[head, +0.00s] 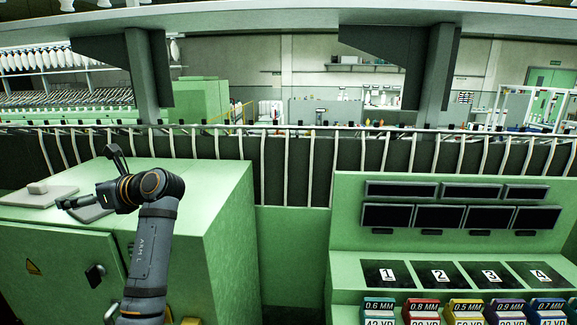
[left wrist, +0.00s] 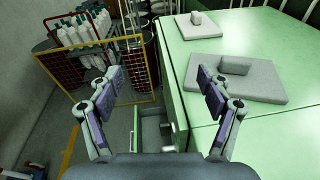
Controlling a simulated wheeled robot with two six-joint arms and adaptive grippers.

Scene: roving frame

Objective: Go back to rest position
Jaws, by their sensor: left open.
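My left gripper (head: 84,177) is over the left part of a green cabinet in the head view, with its fingers spread. In the left wrist view my left gripper (left wrist: 160,82) is open, with nothing between its fingers. My right gripper and right arm are not in view.
The green cabinet (head: 215,190) carries two grey plates with blocks, one plain (head: 50,198), one partly hidden by my gripper. A green console (head: 450,255) with numbered pads and coloured bins stands right.

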